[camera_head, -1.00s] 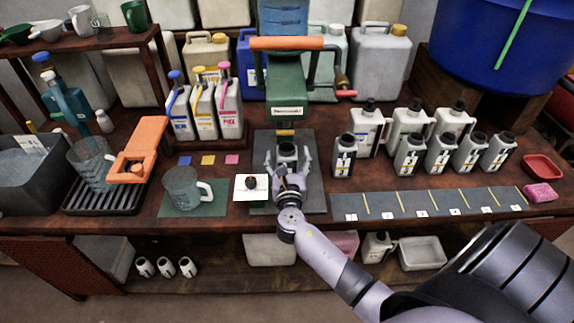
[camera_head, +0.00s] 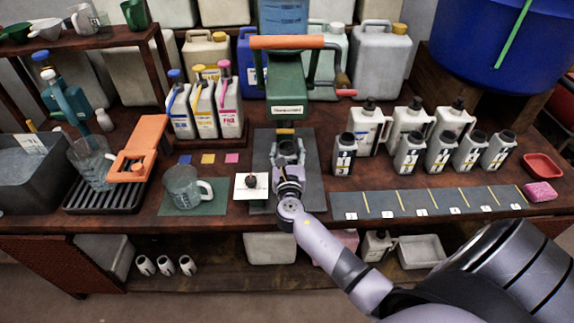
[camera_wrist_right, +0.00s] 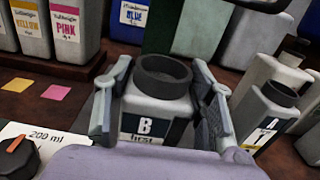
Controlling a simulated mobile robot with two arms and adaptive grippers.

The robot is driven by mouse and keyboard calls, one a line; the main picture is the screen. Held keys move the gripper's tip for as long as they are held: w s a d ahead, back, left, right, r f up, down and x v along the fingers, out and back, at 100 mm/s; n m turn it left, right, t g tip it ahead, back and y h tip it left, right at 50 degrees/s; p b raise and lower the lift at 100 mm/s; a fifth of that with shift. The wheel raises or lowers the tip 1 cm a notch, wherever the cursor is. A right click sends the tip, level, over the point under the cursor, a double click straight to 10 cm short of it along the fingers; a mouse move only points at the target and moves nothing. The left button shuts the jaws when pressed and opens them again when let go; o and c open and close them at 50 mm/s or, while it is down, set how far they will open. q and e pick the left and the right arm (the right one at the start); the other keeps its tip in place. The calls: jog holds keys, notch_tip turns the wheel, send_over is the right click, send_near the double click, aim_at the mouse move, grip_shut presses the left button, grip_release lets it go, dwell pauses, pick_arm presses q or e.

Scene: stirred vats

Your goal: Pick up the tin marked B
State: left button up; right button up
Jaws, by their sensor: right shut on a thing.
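The tin marked B (camera_wrist_right: 152,105) is a pale grey can with a dark open neck and a dark label reading B. It stands upright between the fingers of my right gripper (camera_wrist_right: 160,110), which is shut on it. In the head view the right gripper (camera_head: 289,160) is on the dark mat (camera_head: 262,195) in front of the green machine (camera_head: 288,88). The tin (camera_head: 288,158) is mostly hidden there by the gripper. I cannot tell whether its base touches the mat. The left gripper is not in view.
Several similar tins (camera_head: 440,152) stand at the right, behind a numbered grey strip (camera_head: 430,203). A glass jug (camera_head: 183,185) on a green mat and a white card with a dark knob (camera_head: 251,186) lie left of the gripper. The green machine with its orange bar stands close behind.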

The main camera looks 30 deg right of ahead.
grip_shut()
dwell(0.5)
